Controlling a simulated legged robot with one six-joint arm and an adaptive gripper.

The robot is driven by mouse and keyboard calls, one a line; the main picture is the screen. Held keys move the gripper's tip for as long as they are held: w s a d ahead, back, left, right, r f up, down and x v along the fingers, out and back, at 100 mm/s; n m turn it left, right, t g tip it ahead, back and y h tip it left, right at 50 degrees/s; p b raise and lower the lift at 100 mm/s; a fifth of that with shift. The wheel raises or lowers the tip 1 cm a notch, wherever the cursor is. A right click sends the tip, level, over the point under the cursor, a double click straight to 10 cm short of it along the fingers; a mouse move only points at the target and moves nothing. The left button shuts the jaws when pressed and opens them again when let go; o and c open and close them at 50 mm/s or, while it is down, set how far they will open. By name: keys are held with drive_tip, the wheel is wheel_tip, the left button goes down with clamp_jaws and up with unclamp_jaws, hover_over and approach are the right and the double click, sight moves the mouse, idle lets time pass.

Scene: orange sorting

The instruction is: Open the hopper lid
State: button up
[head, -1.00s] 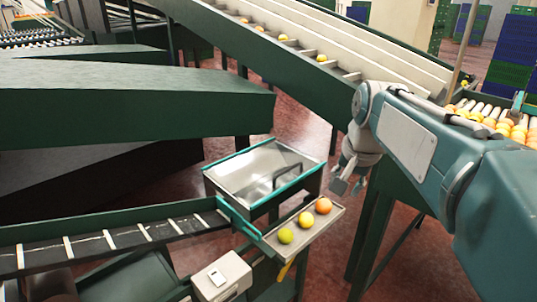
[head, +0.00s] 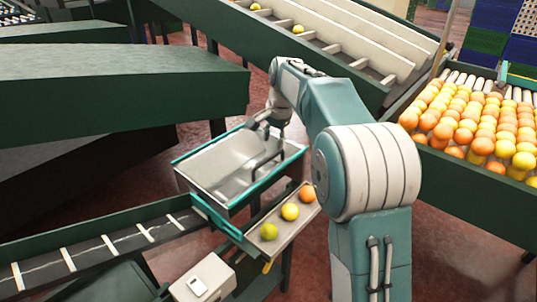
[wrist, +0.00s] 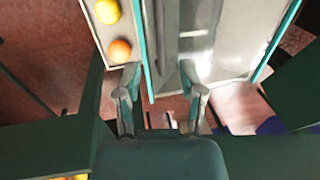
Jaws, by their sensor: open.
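The hopper (head: 190,186) is a grey metal box with teal edges in the middle of the head view. I cannot tell from the picture whether the lid is fully down. My gripper (head: 264,127) is above the hopper's far right edge, close to the handle. In the wrist view my gripper (wrist: 159,72) is open and its two fingers are apart. A long grey bar (wrist: 167,40) lies between and beyond them; no grip on it shows.
A narrow tray (head: 283,234) holding a yellow-green, a yellow and an orange fruit adjoins the hopper's right side. A conveyor (head: 110,247) runs up from the lower left. A green machine body (head: 120,92) stands behind left. Orange-filled rollers (head: 470,125) are at right.

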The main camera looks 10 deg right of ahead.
sight(269, 158)
drive_tip(key=f, duration=0.4)
drive_tip(key=w+a+f, duration=0.1)
drive_tip(key=f, duration=0.1)
clamp_jaws()
drive_tip(key=shift+r, duration=0.1)
